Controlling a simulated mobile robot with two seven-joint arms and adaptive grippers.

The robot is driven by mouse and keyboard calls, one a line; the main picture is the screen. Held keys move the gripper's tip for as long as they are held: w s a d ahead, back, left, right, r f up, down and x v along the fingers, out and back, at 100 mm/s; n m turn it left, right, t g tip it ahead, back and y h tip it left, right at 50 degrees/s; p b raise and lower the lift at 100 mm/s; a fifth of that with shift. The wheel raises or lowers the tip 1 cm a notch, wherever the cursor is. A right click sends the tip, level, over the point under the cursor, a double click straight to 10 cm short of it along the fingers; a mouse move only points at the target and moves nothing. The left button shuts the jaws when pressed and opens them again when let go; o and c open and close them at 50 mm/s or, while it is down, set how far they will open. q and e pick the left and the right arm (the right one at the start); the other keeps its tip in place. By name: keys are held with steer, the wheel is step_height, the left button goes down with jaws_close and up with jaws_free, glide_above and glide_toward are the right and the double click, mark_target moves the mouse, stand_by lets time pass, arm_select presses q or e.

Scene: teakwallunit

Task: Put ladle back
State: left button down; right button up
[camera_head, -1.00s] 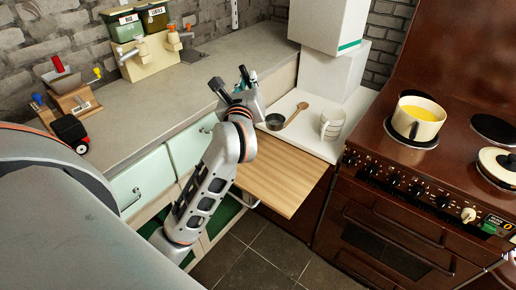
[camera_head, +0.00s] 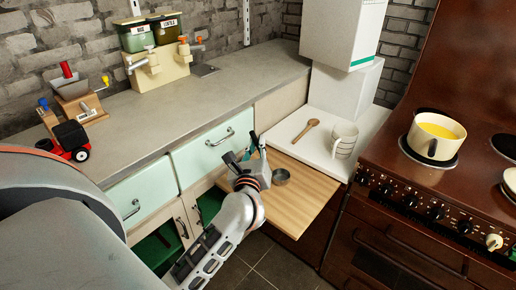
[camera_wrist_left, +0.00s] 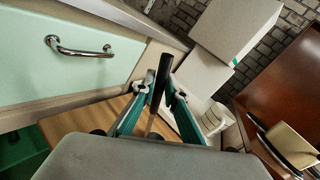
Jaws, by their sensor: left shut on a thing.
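My left gripper (camera_head: 250,152) is shut on the dark handle of the ladle. In the left wrist view the black handle (camera_wrist_left: 161,78) stands between the two teal fingers (camera_wrist_left: 158,95). The ladle's small grey metal bowl (camera_head: 280,176) shows just right of the gripper in the head view, over the pulled-out wooden board. I cannot tell whether the bowl touches the board. Much of the handle is hidden by the gripper. My right gripper is in neither view.
A mint drawer (camera_head: 213,150) is left of the gripper. The stove with a yellow-filled pot (camera_head: 436,137) stands right.

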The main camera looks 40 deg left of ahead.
arm_select(q)
steer(key=shift+f, duration=0.4)
steer(key=shift+r, duration=0.1)
steer(key=shift+f, duration=0.3)
steer(key=c, duration=2)
jaws_free()
steer(key=shift+c, duration=0.2)
steer(key=shift+r, duration=0.1)
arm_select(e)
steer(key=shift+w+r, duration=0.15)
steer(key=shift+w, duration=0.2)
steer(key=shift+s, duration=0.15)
